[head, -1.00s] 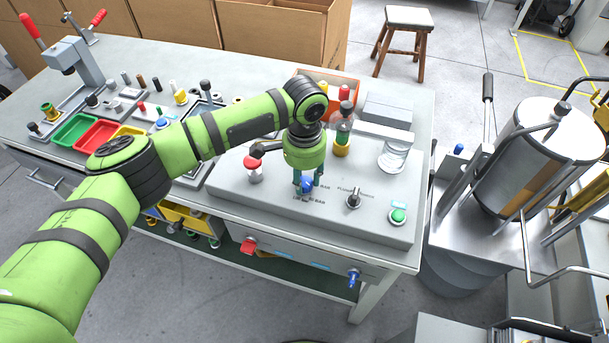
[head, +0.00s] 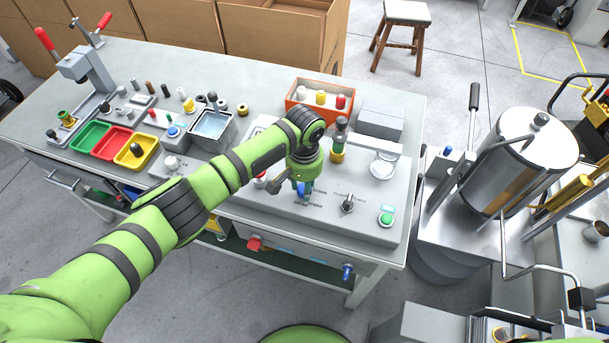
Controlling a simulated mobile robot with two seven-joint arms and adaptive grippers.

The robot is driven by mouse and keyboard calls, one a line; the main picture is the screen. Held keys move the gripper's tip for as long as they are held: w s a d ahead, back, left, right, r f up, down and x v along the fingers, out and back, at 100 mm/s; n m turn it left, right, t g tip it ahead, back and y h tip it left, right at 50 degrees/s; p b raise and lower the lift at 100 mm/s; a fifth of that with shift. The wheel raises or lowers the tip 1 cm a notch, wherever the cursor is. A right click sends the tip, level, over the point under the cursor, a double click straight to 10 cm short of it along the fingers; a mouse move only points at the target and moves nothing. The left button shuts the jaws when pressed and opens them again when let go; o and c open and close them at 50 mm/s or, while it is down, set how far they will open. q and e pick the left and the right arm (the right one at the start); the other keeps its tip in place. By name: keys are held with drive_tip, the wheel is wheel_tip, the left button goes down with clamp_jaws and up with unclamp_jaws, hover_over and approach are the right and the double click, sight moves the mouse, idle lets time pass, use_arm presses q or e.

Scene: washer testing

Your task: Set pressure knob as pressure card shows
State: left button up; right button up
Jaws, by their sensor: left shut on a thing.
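The blue pressure knob (head: 303,193) sits on the top of the grey test panel (head: 270,208), with small printed lettering around it. My left gripper (head: 303,188) points straight down over it and is shut on it; the fingers hide most of the knob. I cannot read which mark the knob points to. I cannot make out a pressure card. My right gripper is not in view.
On the panel, a black toggle switch (head: 347,205) and a green button (head: 386,219) stand right of my gripper. A signal tower (head: 338,150) rises behind it. An orange bin (head: 318,98) and colored trays are on the bench. A metal tank (head: 520,150) stands right.

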use_arm(q)
drive_tip(key=shift+s+f+n+p, duration=0.1)
drive_tip(key=shift+n+p, duration=0.45)
drive_tip(key=shift+n, duration=0.25)
drive_tip(key=shift+s+f+n+p, duration=0.1)
drive_tip(key=shift+n+p, duration=0.45)
drive_tip(key=shift+n, duration=0.25)
drive_tip(key=o, duration=1.1)
drive_tip(key=shift+o, duration=0.2)
drive_tip(key=shift+r, duration=0.1)
drive_tip(key=shift+r, duration=0.1)
drive_tip(key=shift+w+r, duration=0.1)
drive_tip(key=shift+r, duration=0.1)
wheel_tip(320, 180, up, 11)
drive_tip(key=shift+r, duration=0.2)
